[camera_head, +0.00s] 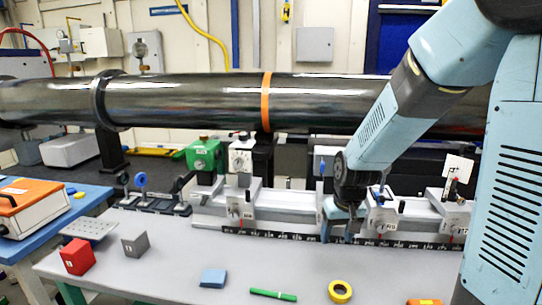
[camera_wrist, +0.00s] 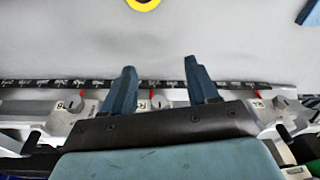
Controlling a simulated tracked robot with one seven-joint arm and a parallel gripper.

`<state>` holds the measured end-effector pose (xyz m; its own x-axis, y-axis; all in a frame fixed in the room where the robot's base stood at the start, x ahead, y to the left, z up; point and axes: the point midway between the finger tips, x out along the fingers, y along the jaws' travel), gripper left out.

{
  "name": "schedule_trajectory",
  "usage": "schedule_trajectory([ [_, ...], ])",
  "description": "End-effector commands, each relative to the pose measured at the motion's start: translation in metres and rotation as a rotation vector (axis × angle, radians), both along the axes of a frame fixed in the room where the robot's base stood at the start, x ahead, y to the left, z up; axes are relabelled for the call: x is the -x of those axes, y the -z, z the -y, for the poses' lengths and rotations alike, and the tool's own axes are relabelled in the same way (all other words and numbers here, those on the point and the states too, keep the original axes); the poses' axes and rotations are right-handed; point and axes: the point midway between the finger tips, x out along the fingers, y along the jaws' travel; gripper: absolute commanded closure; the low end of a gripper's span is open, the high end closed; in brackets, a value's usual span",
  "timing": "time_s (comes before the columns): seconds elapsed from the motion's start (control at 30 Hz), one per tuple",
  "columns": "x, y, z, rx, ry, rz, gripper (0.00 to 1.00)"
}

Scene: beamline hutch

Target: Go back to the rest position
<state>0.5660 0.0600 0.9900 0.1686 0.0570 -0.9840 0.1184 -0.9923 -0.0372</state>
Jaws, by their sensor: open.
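My gripper (camera_head: 341,222) hangs at the end of my light blue arm, low in front of the optical rail (camera_head: 275,205). It points down toward the table. In the wrist view my gripper (camera_wrist: 158,82) shows two blue fingers spread apart with nothing between them. Past the fingertips lies the rail's dark scale strip (camera_wrist: 225,86) and bare table. How far the fingertips are above the surface is hard to tell.
A blue block (camera_head: 213,278), a green marker (camera_head: 272,295) and a yellow tape roll (camera_head: 340,291) lie at the table's front. A large dark pipe (camera_head: 200,100) runs behind the rail. Carriers flank my gripper.

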Motion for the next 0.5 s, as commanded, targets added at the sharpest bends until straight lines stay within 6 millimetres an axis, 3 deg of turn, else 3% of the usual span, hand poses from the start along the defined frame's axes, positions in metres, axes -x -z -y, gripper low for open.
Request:
schedule_trajectory([
  [0.5,0.069,-0.109,0.038,-0.116,0.045,0.134,0.41],
])
